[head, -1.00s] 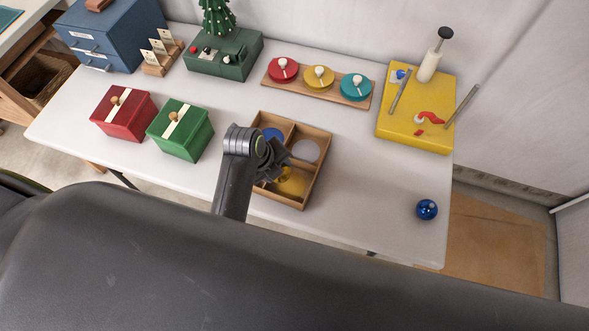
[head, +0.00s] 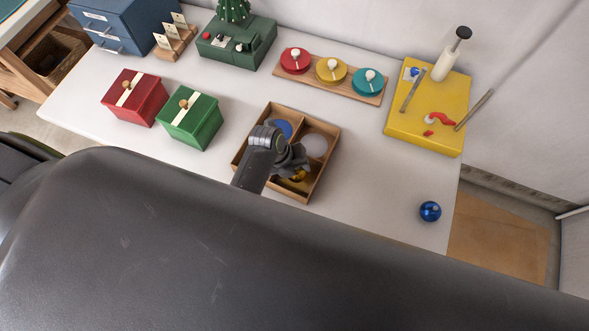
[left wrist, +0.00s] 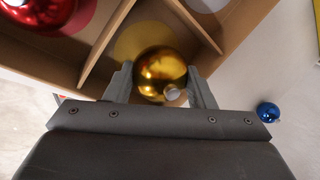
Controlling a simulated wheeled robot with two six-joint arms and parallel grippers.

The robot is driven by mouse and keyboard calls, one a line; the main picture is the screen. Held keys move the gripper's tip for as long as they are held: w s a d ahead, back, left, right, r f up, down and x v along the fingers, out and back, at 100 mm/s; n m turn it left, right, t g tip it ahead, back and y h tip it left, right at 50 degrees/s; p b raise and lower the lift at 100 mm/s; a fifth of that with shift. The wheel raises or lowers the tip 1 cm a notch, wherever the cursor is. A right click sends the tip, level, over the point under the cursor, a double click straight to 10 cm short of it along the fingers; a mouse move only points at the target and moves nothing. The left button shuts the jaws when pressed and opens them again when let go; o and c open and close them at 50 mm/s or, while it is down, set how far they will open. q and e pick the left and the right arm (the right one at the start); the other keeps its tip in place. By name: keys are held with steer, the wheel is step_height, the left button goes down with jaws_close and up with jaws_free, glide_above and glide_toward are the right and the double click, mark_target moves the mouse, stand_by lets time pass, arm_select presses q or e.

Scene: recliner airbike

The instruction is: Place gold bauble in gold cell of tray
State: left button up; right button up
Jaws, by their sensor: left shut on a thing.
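The wooden tray (head: 325,165) has several cells with coloured floors. My left gripper (head: 297,172) is over its near right part in the head view. In the left wrist view, the left gripper (left wrist: 162,88) is shut on the shiny gold bauble (left wrist: 158,72), which has a silver cap. The gold-floored cell (left wrist: 143,36) lies just behind the bauble in that view. I cannot tell how far the bauble is above the cell floor. A red bauble (left wrist: 40,10) sits in the cell to the left. In the head view my arm hides most of the gold cell.
A blue bauble (head: 430,211) lies on the white table right of the tray. Green (head: 194,122) and red (head: 134,98) boxes stand left of the tray. A yellow board with rods (head: 425,118) and a rack with coloured discs (head: 330,78) are behind. The table between tray and blue bauble is clear.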

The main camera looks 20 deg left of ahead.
arm_select(q)
steer(key=shift+f, duration=0.9)
steer(key=shift+f, duration=0.2)
steer(key=o, duration=1)
steer(key=shift+a+r, duration=0.1)
steer(key=shift+r, duration=0.3)
steer(key=v, duration=1.1)
steer(key=shift+r, duration=0.3)
steer(key=shift+s, duration=0.1)
